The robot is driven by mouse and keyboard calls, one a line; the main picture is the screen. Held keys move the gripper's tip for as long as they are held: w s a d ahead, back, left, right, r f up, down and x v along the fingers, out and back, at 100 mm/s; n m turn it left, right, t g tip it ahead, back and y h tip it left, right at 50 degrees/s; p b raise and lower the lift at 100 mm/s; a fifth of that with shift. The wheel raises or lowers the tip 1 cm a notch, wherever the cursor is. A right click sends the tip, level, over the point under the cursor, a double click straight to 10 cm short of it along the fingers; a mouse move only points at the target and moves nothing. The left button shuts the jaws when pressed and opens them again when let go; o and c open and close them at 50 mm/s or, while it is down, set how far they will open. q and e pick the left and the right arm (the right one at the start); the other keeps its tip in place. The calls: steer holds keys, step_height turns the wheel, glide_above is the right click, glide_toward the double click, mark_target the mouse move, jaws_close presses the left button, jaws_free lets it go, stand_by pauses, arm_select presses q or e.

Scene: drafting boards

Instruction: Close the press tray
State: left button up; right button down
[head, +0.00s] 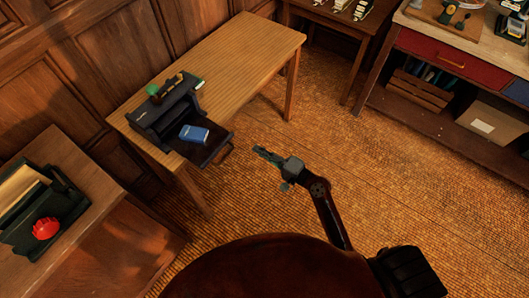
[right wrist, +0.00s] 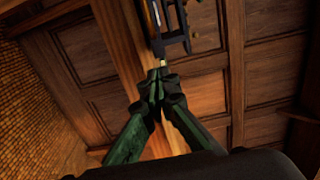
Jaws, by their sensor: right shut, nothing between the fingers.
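A dark press (head: 165,112) stands on a narrow wooden table, with a green part at its top. Its dark tray (head: 209,149) is pulled out toward the right and overhangs the table's edge. A blue box (head: 194,133) lies in the tray. A brown handle (head: 225,154) is on the tray's front. My right gripper (head: 257,151) is shut and empty, to the right of the handle and apart from it in the head view. In the right wrist view, its fingertips (right wrist: 158,74) point toward a dark part of the press (right wrist: 173,25). My left gripper is not in view.
The table's bare top (head: 245,50) stretches behind the press. A lower wooden desk (head: 100,225) with a dark device and red knob (head: 46,228) stands at the left. A workbench (head: 435,55) is at the upper right. The floor around my right gripper is clear.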

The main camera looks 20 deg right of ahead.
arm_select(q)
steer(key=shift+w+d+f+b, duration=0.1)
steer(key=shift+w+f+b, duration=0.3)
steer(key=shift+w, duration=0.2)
arm_select(e)
steer(key=x, duration=0.9)
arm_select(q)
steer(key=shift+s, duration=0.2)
arm_select(e)
steer(key=shift+f, duration=0.1)
steer(key=shift+w, duration=0.15)
